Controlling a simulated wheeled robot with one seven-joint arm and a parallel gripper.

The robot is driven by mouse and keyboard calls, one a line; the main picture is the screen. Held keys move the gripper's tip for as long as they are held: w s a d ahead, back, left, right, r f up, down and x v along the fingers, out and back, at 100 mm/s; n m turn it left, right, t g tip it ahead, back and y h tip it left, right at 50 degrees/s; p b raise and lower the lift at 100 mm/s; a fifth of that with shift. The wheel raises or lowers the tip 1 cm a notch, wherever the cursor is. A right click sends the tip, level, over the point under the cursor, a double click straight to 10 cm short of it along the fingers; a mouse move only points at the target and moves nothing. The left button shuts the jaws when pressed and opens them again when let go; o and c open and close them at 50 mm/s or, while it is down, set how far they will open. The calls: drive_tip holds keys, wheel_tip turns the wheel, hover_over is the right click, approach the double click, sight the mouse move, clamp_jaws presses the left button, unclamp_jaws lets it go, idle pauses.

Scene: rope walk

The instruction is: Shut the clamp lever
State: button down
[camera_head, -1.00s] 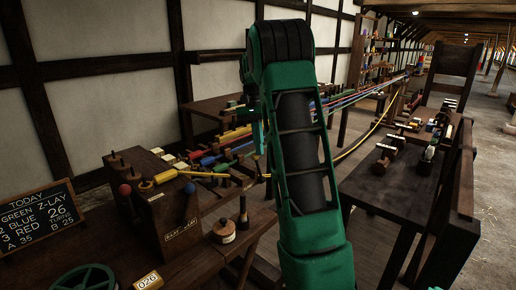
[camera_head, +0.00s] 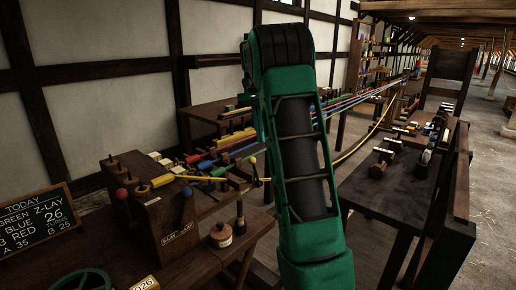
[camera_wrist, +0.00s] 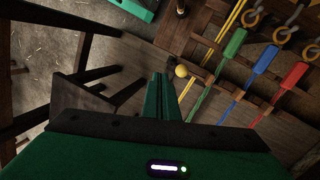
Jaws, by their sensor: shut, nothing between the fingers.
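A small yellow ball knob (camera_wrist: 181,71), which looks like the end of the clamp lever, shows in the wrist view just beyond and right of my fingertips. A yellow knob (camera_head: 253,161) also shows in the head view, left of my arm. The lever's shaft and clamp body are dark and hard to make out. My gripper (camera_wrist: 159,76) is shut and empty, its green fingers pointing toward the knob. I cannot tell whether they touch it. In the head view my green arm hides the gripper.
Green (camera_wrist: 235,42), blue (camera_wrist: 266,58) and red (camera_wrist: 294,75) strand holders lie to the right in the wrist view, with yellow strands nearby. A wooden box (camera_head: 165,222) with red and blue ball levers stands at left. A dark bench (camera_head: 385,195) is at right.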

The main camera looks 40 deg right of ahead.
drive_tip(key=shift+v, duration=2.65)
drive_tip(key=s+a+f+n+t, duration=0.1)
drive_tip(key=s+a+f, duration=0.4)
drive_tip(key=s, duration=0.5)
drive_tip(key=s+a+f+n+t, duration=0.1)
drive_tip(key=s+a+f+n, duration=0.3)
drive_tip(key=s+a, duration=0.5)
drive_tip(key=s+a+f+n, duration=0.2)
drive_tip(key=s+a+f, duration=0.5)
drive_tip(key=s, duration=0.6)
drive_tip(key=shift+f+n+t, duration=0.3)
drive_tip(key=shift+f+t, duration=0.1)
drive_tip(key=shift+f, duration=0.3)
drive_tip(key=shift+s, duration=0.15)
drive_tip(key=shift+w+f+h, duration=0.25)
drive_tip(key=shift+w+h, duration=0.05)
drive_tip(key=shift+w, duration=0.3)
